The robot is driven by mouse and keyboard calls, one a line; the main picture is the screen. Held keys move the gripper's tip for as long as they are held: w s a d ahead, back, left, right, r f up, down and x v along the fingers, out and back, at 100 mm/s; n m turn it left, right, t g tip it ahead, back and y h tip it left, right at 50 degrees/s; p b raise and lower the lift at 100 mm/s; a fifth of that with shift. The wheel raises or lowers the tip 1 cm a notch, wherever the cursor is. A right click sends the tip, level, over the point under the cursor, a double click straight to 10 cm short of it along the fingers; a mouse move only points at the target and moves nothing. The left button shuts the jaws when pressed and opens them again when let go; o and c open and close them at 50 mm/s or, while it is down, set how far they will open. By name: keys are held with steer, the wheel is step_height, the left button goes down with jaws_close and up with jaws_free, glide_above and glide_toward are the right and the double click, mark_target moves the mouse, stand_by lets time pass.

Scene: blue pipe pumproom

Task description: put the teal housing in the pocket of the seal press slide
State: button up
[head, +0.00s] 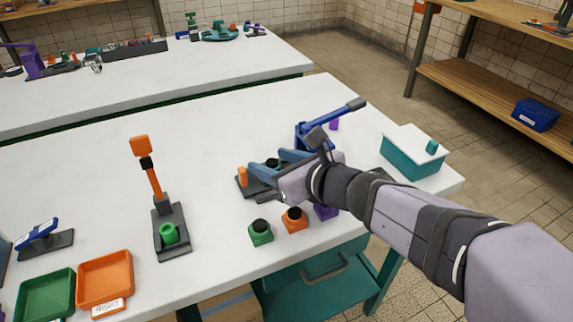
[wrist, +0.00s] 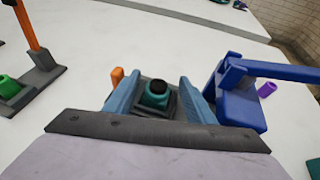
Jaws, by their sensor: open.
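The teal housing (wrist: 156,100), with a black round top, sits upright in a dark square surround (wrist: 172,112), apparently the pocket of the slide, in the wrist view; how deep it sits I cannot tell. It shows partly in the head view (head: 271,163). My gripper (wrist: 158,79) is open, with one blue finger on each side of the housing and visible gaps between. The blue seal press (wrist: 238,92) stands just right of the right finger, its lever reaching right. In the head view my gripper (head: 267,163) hides part of the slide's dark base (head: 254,189).
An orange peg (head: 242,177) stands close left of the fingers. Green (head: 261,233), orange (head: 294,219) and purple (head: 326,212) blocks stand near the front edge. A teal box (head: 412,158) is at right. An orange-armed press (head: 170,232) and trays are left; the table between is clear.

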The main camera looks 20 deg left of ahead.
steer(key=p+v, duration=0.1)
steer(key=v, duration=0.2)
steer(key=p+v, duration=0.1)
steer(key=v, duration=0.2)
steer(key=p+v, duration=0.1)
steer(key=v, duration=0.2)
steer(key=shift+d+r, duration=0.1)
steer(key=shift+r, duration=0.2)
steer(key=p, duration=0.2)
steer(key=shift+s+d+r+p, duration=0.2)
steer(key=shift+s+d+p, duration=0.1)
steer(key=shift+d+p, duration=0.1)
steer(key=p+v, duration=0.1)
steer(key=p, duration=0.1)
steer(key=shift+s+d+p, duration=0.15)
steer(key=shift+d+p, duration=0.1)
steer(key=shift+p, duration=0.1)
steer(key=shift+d, duration=0.1)
